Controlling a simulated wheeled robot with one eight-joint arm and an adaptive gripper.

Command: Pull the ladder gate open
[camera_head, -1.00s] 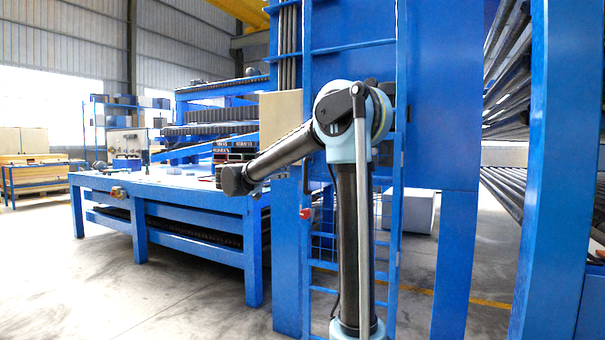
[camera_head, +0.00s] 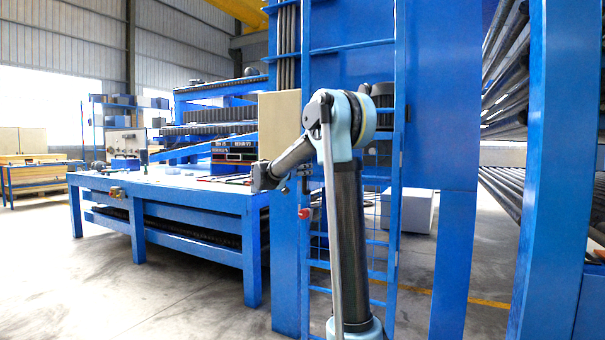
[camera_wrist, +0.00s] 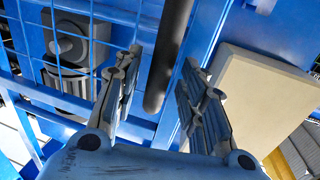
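The ladder gate (camera_head: 392,262) is a tall blue frame with thin mesh bars, and it looks closed. My arm covers much of it in the head view. A thick dark bar, apparently its handle, shows in the wrist view (camera_wrist: 168,55), beside the blue mesh. My gripper (camera_wrist: 160,72) is open, with one finger to the left of the bar and one to the right. The bar lies between or just beyond the fingertips, and I see no finger touching it. In the head view the fingers cannot be made out clearly. A small red piece (camera_head: 305,213) sits low by the gate's left edge.
A cream box (camera_wrist: 262,98) is close to the right finger in the wrist view; it also shows in the head view (camera_head: 279,122). A blue table (camera_head: 165,187) stands at left. A blue post (camera_head: 553,170) stands at right. Open floor lies at front left.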

